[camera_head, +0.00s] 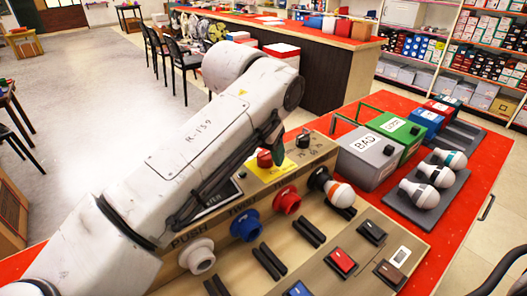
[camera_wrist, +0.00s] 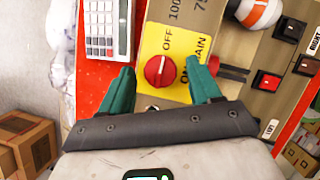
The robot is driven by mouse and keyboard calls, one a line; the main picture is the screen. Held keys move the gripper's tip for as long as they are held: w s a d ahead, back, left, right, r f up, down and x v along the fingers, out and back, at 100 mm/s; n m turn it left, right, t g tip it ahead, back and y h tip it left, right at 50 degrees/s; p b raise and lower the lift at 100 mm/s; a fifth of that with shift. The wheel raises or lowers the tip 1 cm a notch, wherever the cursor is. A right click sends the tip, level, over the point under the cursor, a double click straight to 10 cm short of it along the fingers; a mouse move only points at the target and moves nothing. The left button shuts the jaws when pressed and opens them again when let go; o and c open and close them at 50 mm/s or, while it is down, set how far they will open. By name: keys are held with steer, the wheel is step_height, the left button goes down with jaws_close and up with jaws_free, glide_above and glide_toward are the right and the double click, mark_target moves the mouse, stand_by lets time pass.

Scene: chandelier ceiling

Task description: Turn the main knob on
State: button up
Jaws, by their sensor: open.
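The main knob (camera_wrist: 160,71) is a red round knob with a pale line, on a yellow plate (camera_wrist: 153,43) marked OFF and ON MAIN. Its line runs roughly up and down in the wrist view, with OFF above it and ON to its right. In the head view the knob (camera_head: 264,158) shows beside my arm, on the tan control panel (camera_head: 318,151). My gripper (camera_wrist: 161,76) is open, with one teal finger on each side of the knob. Gaps show between fingers and knob in the wrist view; I cannot tell their height above the plate.
Blue (camera_head: 245,226) and red (camera_head: 287,200) panel knobs stand close to my arm. A bulb (camera_head: 340,193) sits in a socket at the panel's right. Grey (camera_head: 369,154) and green (camera_head: 398,136) boxes stand behind, on the red table (camera_head: 478,170). A calculator-like keypad (camera_wrist: 101,28) lies left of the plate.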

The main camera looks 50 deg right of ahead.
steer(key=shift+d+f, duration=0.1)
steer(key=shift+f, duration=0.15)
steer(key=shift+c, duration=0.4)
steer(key=c, duration=1)
steer(key=shift+o, duration=0.2)
